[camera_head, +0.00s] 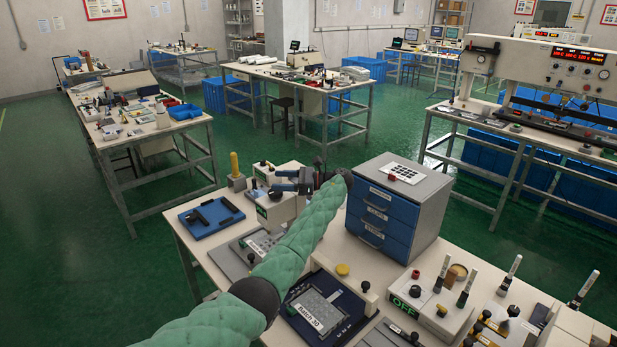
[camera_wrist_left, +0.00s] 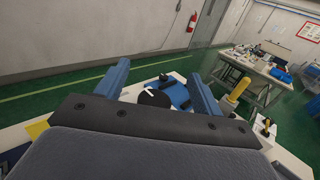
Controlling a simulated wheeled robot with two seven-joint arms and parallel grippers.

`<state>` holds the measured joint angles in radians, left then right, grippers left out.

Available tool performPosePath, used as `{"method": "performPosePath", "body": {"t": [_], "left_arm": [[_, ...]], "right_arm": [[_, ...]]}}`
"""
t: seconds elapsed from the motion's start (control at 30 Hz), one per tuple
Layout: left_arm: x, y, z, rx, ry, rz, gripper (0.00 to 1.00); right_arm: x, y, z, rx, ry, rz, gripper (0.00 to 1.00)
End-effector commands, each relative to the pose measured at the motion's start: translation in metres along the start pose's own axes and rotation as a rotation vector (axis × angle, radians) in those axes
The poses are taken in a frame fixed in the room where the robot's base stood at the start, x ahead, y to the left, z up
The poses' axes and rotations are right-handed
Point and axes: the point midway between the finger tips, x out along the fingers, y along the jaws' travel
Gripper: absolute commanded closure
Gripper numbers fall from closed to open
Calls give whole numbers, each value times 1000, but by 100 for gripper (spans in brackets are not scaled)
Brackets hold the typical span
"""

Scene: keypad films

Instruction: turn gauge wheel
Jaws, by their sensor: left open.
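My left gripper (camera_head: 276,180) reaches over the back of the near bench, its blue fingers pointing left above a cream box (camera_head: 284,209) with a green label. In the left wrist view the gripper (camera_wrist_left: 158,70) is open, with its two blue fingers spread wide. A round black knob with a white mark (camera_wrist_left: 152,97), which looks like the gauge wheel, shows low between the fingers, partly cut off by the gripper body. Nothing is held.
A yellow-handled post (camera_head: 234,165) stands left of the gripper. A blue tray (camera_head: 212,217) lies at the bench's left end. A blue drawer cabinet (camera_head: 381,213) stands right of my forearm.

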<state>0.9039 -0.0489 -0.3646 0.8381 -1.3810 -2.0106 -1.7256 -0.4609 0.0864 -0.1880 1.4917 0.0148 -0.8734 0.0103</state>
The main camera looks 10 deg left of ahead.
Motion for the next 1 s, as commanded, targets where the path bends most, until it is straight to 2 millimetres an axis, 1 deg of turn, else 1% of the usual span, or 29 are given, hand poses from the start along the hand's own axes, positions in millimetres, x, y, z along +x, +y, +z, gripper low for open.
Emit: {"method": "performPosePath", "body": {"t": [0.03,0.1,0.27,0.4,0.5,0.7,0.83,1.0], "left_arm": [[-12,5,1,1,5,-4,33],[-23,9,9,0,4,-4,33],[-48,20,26,0,5,-3,33],[-69,30,40,0,4,-3,33],[-80,35,48,1,2,-2,33],[-92,41,58,1,2,-1,33],[-95,42,61,2,1,-1,33],[-96,42,61,2,1,-1,33]], "right_arm": [[-3,-1,-2,1,-1,-2,55],[-10,-3,-5,3,-5,-5,55],[-30,-7,-11,7,-16,-12,55],[-51,-11,-18,10,-23,-18,55],[-64,-14,-24,11,-25,-21,55],[-83,-16,-34,11,-25,-25,55],[-88,-17,-37,10,-24,-25,55],[-89,-17,-37,10,-24,-25,55]]}}
